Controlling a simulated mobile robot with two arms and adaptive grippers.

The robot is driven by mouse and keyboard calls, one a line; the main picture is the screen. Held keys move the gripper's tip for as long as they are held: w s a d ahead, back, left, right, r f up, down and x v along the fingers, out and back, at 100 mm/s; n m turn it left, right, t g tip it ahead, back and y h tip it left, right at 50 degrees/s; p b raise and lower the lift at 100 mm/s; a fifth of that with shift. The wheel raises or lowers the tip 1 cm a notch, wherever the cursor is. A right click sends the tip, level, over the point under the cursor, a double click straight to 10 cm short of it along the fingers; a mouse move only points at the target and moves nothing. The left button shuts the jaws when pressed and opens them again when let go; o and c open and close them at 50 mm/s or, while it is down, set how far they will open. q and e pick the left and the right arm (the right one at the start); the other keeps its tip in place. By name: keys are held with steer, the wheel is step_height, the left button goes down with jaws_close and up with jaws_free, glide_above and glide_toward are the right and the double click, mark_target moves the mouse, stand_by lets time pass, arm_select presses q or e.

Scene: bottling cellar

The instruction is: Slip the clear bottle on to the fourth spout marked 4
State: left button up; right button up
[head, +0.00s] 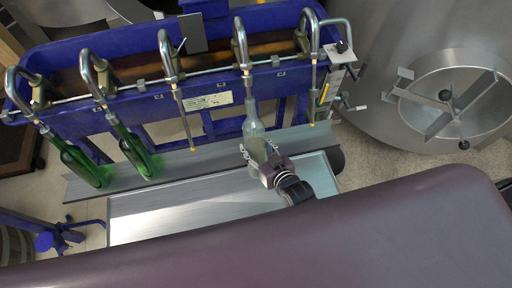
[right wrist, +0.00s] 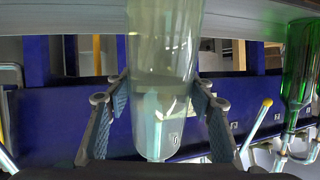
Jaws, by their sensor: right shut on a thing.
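The clear bottle (head: 253,127) is upright, its neck lined up with the fourth spout (head: 246,79). The spout's tube runs down to the bottle mouth, and its lower end does not show beside the neck; it appears to be inside, though this is hard to confirm. My right gripper (head: 262,157) is shut around the bottle's lower body. In the right wrist view the fingers (right wrist: 160,105) flank the clear bottle (right wrist: 163,45), and a 4 mark shows through or near its glass. The bottle's base is hidden by the gripper. My left gripper is not in view.
Green bottles stand at the first spout (head: 80,163) and second spout (head: 132,150). The third spout (head: 184,120) and fifth spout (head: 313,95) hang bare. A grey rail (head: 210,145) runs below the blue trough (head: 125,60). A steel tank (head: 400,50) stands at right.

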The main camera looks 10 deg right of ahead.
steer(key=shift+w+r+p, duration=0.4)
steer(key=shift+r+p, duration=0.25)
steer(key=shift+r, duration=0.2)
steer(key=shift+w+r+p, duration=0.4)
steer(key=shift+r+p, duration=0.2)
steer(key=shift+r, duration=0.25)
steer(key=shift+w+f+b, duration=0.15)
steer(key=shift+f+b, duration=0.25)
steer(key=shift+b, duration=0.2)
steer(key=shift+w+f+t+b, duration=0.4)
steer(key=shift+w+b, duration=0.2)
steer(key=shift+b, duration=0.6)
steer(key=shift+w+f+t+b, duration=0.35)
steer(key=shift+w+b, duration=0.2)
steer(key=shift+b, duration=0.65)
steer(key=w+t+b, duration=0.1)
steer(key=b, duration=0.2)
steer(key=w+f+t+b, duration=0.1)
steer(key=w+b, duration=0.1)
steer(key=b, duration=0.1)
steer(key=shift+w+f+n+y, duration=0.15)
steer(key=shift+w+n+y, duration=0.05)
steer(key=shift+n+y, duration=0.1)
steer(key=shift+s+f+b, duration=0.1)
steer(key=shift+f+b, duration=0.8)
steer(key=shift+f, duration=0.05)
